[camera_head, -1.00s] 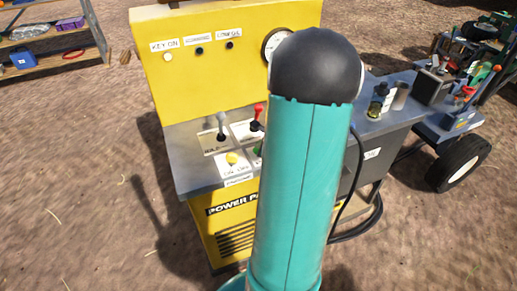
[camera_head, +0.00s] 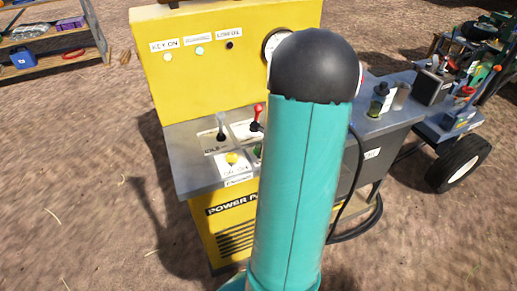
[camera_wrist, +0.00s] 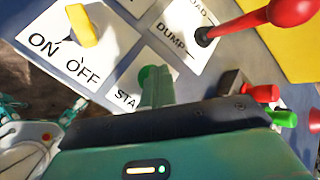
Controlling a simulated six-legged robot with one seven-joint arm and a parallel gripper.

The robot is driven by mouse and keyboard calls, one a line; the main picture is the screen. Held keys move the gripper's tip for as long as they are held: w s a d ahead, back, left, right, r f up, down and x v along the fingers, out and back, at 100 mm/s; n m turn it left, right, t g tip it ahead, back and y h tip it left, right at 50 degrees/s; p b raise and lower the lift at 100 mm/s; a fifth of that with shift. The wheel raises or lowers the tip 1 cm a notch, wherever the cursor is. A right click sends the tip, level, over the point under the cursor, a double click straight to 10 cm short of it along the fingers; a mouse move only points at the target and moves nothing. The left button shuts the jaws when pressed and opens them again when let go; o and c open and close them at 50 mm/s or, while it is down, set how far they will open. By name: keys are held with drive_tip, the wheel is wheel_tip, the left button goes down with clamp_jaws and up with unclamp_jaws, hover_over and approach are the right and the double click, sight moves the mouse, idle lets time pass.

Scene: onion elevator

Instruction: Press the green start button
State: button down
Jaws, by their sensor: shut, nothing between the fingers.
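The green start button (camera_wrist: 149,74) shows in the wrist view on a white plate with a partly covered "STA" label. My gripper (camera_wrist: 157,82) is shut and empty, with its fingers over the lower right of the button. They look to be at or touching it; I cannot tell whether it is pressed in. In the head view only a sliver of the green button (camera_head: 257,151) shows beside my teal arm, and the arm hides my gripper.
A yellow on/off knob (camera_wrist: 83,25) sits left of the button. A red-handled lever (camera_wrist: 290,12) rises at upper right by "DUMP". The yellow panel (camera_head: 225,85) has a lit pale-green middle lamp (camera_head: 199,51).

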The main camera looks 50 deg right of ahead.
drive_tip(key=shift+r, duration=0.9)
drive_tip(key=shift+r, duration=2.5)
